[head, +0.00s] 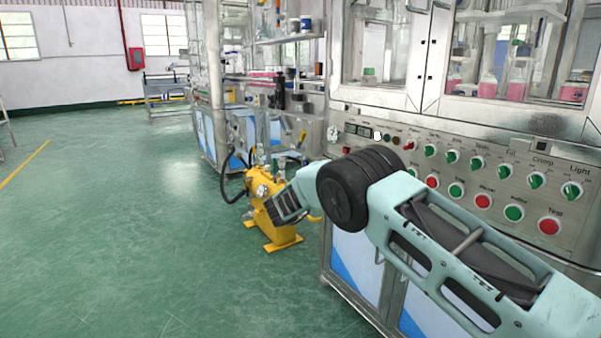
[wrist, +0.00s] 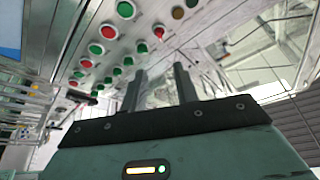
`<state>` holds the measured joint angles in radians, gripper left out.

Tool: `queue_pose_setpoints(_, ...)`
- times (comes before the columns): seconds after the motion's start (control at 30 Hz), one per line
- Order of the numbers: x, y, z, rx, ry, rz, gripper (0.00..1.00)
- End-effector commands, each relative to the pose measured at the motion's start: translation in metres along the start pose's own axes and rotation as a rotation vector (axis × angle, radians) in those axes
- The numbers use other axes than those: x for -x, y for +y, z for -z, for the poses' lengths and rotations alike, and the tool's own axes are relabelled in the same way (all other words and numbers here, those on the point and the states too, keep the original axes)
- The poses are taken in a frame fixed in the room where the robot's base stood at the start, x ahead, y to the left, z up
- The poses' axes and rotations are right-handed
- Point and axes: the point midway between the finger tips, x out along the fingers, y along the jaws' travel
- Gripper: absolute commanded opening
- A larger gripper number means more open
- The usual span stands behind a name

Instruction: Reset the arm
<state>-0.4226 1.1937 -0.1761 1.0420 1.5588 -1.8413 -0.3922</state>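My arm (head: 470,265) reaches in from the lower right of the head view and bends at a dark round joint in front of the machine. I cannot clearly make out the gripper's fingers in that view. In the wrist view my gripper (wrist: 160,82) shows two dark fingers standing apart, with nothing between them. The control panel (head: 512,190), with rows of red and green buttons and green knobs, is behind the arm. The panel also shows tilted in the wrist view (wrist: 100,62), beyond the fingers and to their left.
A glazed cabinet (head: 470,105) with pink-filled containers inside stands above the panel. A yellow machine (head: 268,215) with hoses stands on the floor, partly behind my arm's bend. More equipment (head: 235,110) stands farther back. The green floor (head: 110,230) at left is clear.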

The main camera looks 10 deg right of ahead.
Motion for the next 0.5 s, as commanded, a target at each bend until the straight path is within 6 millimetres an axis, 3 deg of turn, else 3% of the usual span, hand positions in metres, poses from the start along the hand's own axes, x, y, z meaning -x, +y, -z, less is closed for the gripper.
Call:
queue_pose_setpoints(0.13, -0.003, -0.016, 0.002, -0.015, -0.079, 0.066, 0.30)
queue_pose_setpoints(0.27, 0.004, -0.053, 0.004, -0.043, -0.288, 0.244, 0.30)
queue_pose_setpoints(0.37, 0.030, -0.082, 0.010, -0.053, -0.510, 0.433, 0.30)
queue_pose_setpoints(0.5, 0.092, -0.101, 0.032, -0.030, -0.828, 0.708, 0.30)
